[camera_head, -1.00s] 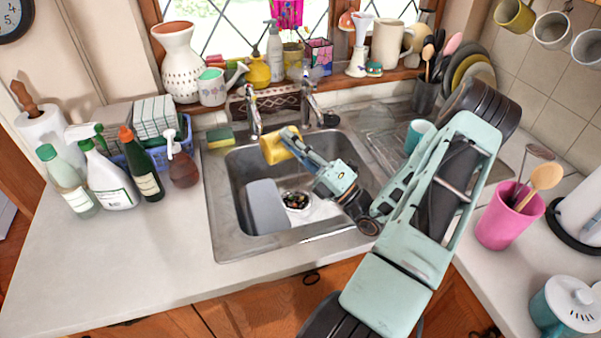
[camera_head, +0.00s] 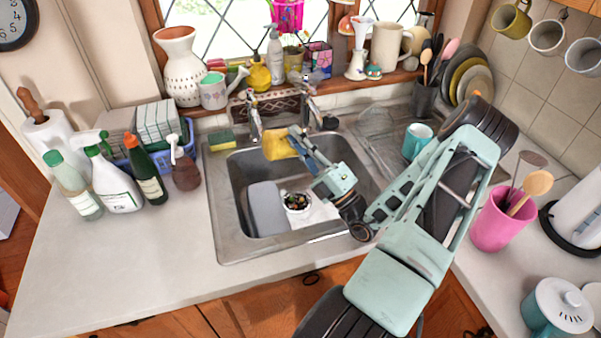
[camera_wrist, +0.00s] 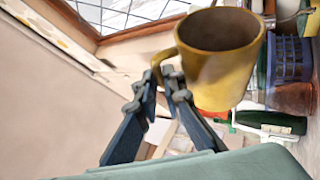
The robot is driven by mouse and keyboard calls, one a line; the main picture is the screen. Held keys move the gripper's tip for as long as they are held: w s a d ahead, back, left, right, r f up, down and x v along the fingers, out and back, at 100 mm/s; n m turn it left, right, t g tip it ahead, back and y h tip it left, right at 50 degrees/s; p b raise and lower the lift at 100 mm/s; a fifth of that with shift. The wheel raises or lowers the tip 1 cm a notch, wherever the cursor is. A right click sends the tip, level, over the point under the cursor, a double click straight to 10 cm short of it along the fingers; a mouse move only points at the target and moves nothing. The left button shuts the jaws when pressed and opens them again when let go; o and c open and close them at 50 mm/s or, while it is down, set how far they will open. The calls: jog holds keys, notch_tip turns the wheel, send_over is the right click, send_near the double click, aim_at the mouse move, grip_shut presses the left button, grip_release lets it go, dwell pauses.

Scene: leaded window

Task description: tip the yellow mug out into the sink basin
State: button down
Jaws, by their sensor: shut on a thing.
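The yellow mug (camera_head: 279,146) is held over the back part of the sink basin (camera_head: 232,180), just in front of the taps. My gripper (camera_head: 298,140) comes from the right and is shut on it. In the wrist view the fingertips of my gripper (camera_wrist: 170,90) close on the handle of the mug (camera_wrist: 222,80), whose dark open mouth faces the top of that picture. The head view does not show into the mug. No liquid is seen leaving it.
A grey board (camera_head: 266,208) leans in the basin beside a drain strainer (camera_head: 297,202). Taps (camera_head: 254,115) stand close behind the mug. A sponge (camera_head: 221,138) lies on the sink's back left corner. A teal mug (camera_head: 416,141) stands on the drainer to the right.

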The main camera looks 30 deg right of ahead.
aim_at(281, 153)
jog(key=a+f+n+y+b, duration=0.1)
jog(key=n+g+y+b, duration=0.1)
jog(key=n+b, duration=0.1)
jog(key=shift+a+f+n+g, duration=0.3)
jog(key=shift+a+f, duration=0.05)
jog(key=shift+a, duration=0.05)
jog(key=shift+a+f+n+y+b, duration=0.25)
jog(key=shift+n+y+b, duration=0.15)
jog(key=shift+n+b, duration=0.25)
jog(key=f+n+b, duration=0.1)
jog(key=a+f+n+g+b, duration=0.1)
jog(key=shift+w+f+g+y+b, duration=0.1)
jog(key=shift+g+y+b, duration=0.2)
jog(key=shift+y+b, duration=0.1)
jog(key=a+f+n+g+h, duration=0.1)
jog(key=a+f+n+g, duration=0.1)
jog(key=a+f+n, duration=0.1)
jog(key=a+f+n+g+h, duration=0.1)
jog(key=a+f+n+g, duration=0.2)
jog(key=f+n, duration=0.2)
jog(key=a+f+n+g, duration=0.2)
jog(key=a+f+n, duration=0.1)
jog(key=f+n, duration=0.1)
jog(key=shift+w+a+f+n+g+h+b, duration=0.1)
jog(key=shift+w+a+n+g+h+b, duration=0.2)
jog(key=shift+a+g+h+b, duration=0.1)
jog(key=shift+a+n+h+b, duration=0.3)
jog(key=shift+a+n+h, duration=0.1)
jog(key=shift+n+h, duration=0.25)
